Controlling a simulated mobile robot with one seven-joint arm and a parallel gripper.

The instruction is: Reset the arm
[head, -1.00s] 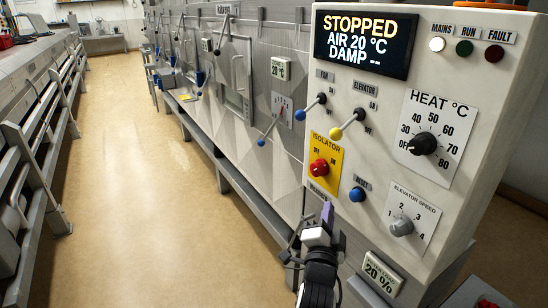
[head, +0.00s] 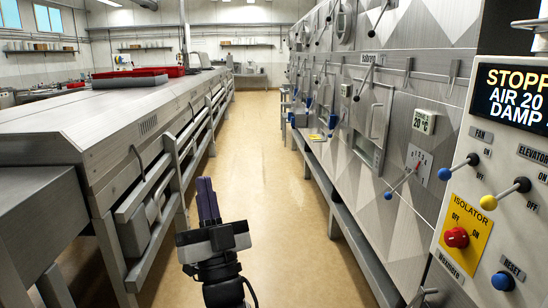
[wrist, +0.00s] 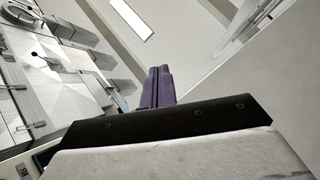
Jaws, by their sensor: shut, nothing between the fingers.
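My gripper (head: 207,199) stands upright in the lower middle of the head view, over the tan aisle floor. Its purple fingers are together and empty, pointing up. In the wrist view the shut fingers (wrist: 158,86) point toward the ceiling, with nothing between them. The gripper touches nothing in view and is well left of the control panel (head: 475,215). The lower part of my arm is cut off by the bottom edge of the head view.
A long grey bench with rails (head: 130,135) runs along the left. The dryer wall with levers (head: 400,150) runs along the right. The panel's display (head: 512,95) reads stopped, and a red isolator knob (head: 456,237) shows. The aisle floor (head: 260,150) between is clear.

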